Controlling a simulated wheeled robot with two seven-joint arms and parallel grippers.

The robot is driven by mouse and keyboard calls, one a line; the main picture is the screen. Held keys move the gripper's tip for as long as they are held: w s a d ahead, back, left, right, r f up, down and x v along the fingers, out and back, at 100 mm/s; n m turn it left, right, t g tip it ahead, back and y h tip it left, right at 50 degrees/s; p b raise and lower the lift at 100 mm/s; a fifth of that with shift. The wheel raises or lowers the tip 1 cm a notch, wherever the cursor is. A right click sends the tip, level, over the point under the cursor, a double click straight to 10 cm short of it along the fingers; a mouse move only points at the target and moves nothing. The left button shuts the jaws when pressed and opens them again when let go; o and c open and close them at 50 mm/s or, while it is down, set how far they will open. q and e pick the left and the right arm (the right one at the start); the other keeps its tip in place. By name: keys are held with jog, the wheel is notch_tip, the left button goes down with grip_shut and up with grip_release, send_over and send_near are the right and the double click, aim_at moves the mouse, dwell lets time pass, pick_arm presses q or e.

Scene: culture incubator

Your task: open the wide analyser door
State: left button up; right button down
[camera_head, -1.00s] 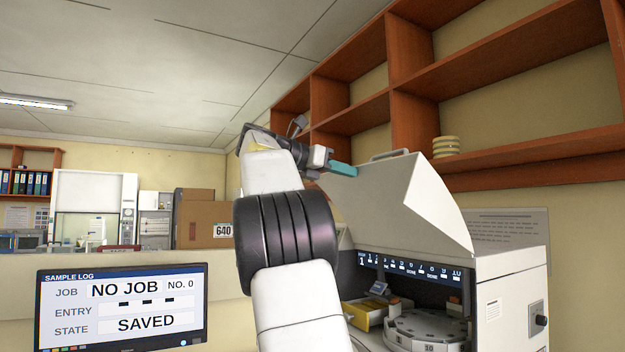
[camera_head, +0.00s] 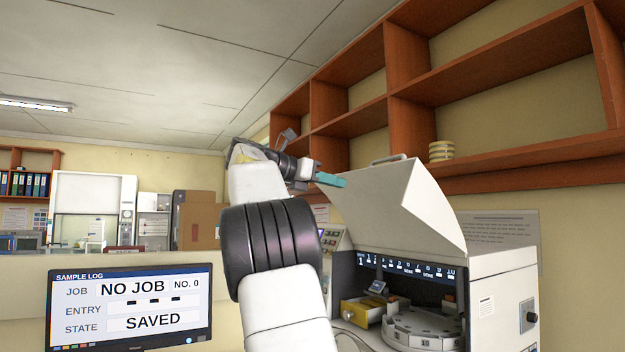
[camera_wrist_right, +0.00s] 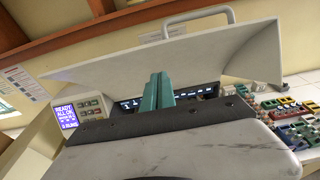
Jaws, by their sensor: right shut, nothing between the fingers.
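The wide analyser door (camera_head: 385,205) is a pale grey lid with a handle (camera_head: 389,159) on its top edge. It stands raised and tilted above the analyser's front opening, where a carousel (camera_head: 425,325) shows. My right gripper (camera_head: 331,180) is shut and empty, its teal fingers beside the left edge of the door, below the handle's height. In the right wrist view the shut teal fingers (camera_wrist_right: 157,92) show in front of the door (camera_wrist_right: 215,58), with the handle (camera_wrist_right: 190,20) above. I cannot tell whether they touch the door. My left gripper is not in view.
A wooden wall shelf (camera_head: 520,150) with a stack of yellowish dishes (camera_head: 441,151) is above and behind the analyser. A sample log monitor (camera_head: 130,306) stands at the lower left. A yellow box (camera_head: 360,311) sits inside the analyser opening. Coloured racks (camera_wrist_right: 295,120) show in the right wrist view.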

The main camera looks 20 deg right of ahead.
jog(key=a+r, duration=0.4)
jog(key=a, duration=0.3)
jog(key=d+f+m+t+y, duration=0.1)
jog(key=d+f+m+y, duration=0.1)
jog(key=d+f+y, duration=0.55)
notch_tip(320, 180, down, 12)
jog(key=s+m+t+y, duration=0.1)
jog(key=s+m+t, duration=0.1)
jog(key=s+a+f+m+t+y, duration=0.1)
jog(key=s+a+f+m+y, duration=0.8)
jog(key=s+a+f, duration=1.4)
jog(key=a+f+m, duration=0.1)
jog(key=a+m, duration=0.2)
jog(key=m, duration=0.2)
jog(key=shift+t+y, duration=0.35)
jog(key=shift+t, duration=0.05)
jog(key=shift+s+d, duration=0.1)
